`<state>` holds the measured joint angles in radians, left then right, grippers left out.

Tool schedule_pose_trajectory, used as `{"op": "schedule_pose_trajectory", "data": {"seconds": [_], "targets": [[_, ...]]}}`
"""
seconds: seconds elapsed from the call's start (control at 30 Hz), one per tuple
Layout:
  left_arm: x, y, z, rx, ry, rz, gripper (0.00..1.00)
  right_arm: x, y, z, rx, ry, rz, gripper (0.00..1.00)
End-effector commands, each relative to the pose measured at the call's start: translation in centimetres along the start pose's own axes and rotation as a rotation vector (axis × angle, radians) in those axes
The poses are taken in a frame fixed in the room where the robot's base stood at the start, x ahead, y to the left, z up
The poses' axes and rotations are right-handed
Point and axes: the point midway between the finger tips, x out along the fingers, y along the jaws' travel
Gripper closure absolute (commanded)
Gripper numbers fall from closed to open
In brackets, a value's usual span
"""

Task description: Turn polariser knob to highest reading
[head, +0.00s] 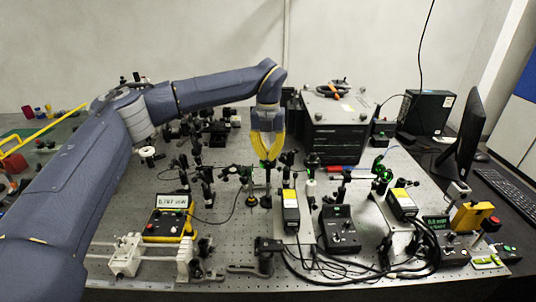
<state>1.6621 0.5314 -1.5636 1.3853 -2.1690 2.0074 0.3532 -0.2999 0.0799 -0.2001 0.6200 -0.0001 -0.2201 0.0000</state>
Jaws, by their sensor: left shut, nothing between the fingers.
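My left gripper (267,163) comes down from the raised left arm near the middle of the bench. Its yellow fingers are shut, with nothing held between them. The fingertips are just at or above a dark post-mounted optic (267,185); I cannot tell whether they touch it. The polariser knob is too small to make out among the mounts there. A yellow-edged power meter (170,218) stands at the front left, its lit display reading about 0.787 mW. My right gripper does not show.
The perforated optical bench (225,285) is crowded with post mounts. A black control box (338,230) and cables stand at front centre.

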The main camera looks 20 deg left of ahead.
Motion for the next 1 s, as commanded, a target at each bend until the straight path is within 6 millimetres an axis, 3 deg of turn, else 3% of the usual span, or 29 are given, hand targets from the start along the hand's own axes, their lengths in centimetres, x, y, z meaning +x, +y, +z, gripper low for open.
{"op": "schedule_pose_trajectory", "data": {"seconds": [0.03,0.37,0.67,1.0], "targets": [[-0.1,0.0,0.0,0.000,-0.001,-0.001,0.99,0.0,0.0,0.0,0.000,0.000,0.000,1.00],[0.0,0.0,0.0,0.001,0.000,0.000,0.61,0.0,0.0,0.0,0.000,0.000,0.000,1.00],[-0.3,0.0,0.0,0.001,-0.001,0.000,0.61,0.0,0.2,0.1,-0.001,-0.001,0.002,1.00],[-5.1,0.0,0.1,0.000,-0.003,0.000,0.61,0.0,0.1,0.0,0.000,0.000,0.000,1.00]]}}
